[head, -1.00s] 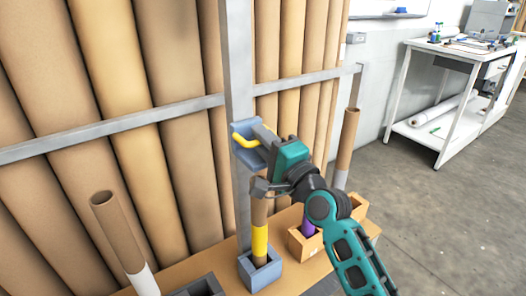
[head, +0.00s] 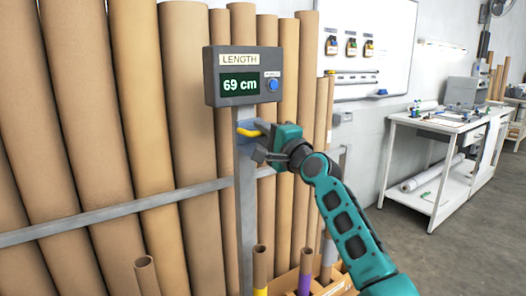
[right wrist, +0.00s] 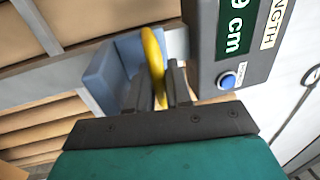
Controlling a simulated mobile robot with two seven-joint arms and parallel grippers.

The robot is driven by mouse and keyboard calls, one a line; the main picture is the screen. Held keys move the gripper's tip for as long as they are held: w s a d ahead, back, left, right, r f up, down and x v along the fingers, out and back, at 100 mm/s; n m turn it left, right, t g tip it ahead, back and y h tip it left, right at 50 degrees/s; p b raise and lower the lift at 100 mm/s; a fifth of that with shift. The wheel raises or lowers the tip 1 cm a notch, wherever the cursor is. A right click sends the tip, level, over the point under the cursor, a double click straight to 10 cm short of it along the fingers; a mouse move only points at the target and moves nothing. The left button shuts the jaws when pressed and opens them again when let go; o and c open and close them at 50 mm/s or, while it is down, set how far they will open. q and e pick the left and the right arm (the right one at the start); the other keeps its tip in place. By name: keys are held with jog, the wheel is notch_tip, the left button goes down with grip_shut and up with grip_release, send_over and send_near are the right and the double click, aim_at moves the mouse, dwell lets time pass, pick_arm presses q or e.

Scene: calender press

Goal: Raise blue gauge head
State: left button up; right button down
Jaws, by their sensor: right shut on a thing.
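The blue gauge head (head: 243,128) sits on a grey upright post (head: 245,215), just below a display box (head: 243,76) that reads "LENGTH 69 cm". A yellow handle (head: 250,132) sticks out from the head. My right gripper (head: 263,143) is shut on this handle. In the right wrist view the yellow handle (right wrist: 154,62) runs between the two fingers, with the blue head (right wrist: 112,74) to their left. Part of the head is hidden behind my gripper in the head view. My left gripper is not in view.
Tall brown rolls (head: 185,120) lean behind a horizontal grey rail (head: 110,218). Brown tubes, one with a yellow band (head: 260,270) and one with a purple band (head: 305,270), stand upright below. A white workbench (head: 440,130) stands at the right, with open floor before it.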

jog(key=shift+r, duration=1.15)
jog(key=c, duration=1.2)
grip_release()
jog(key=shift+f, duration=0.25)
jog(key=shift+s+d+f, duration=0.1)
jog(key=shift+s, duration=0.05)
jog(key=v, duration=1.2)
jog(key=shift+s+d+p, duration=0.15)
jog(key=shift+s+p, duration=0.1)
jog(key=shift+p, duration=0.05)
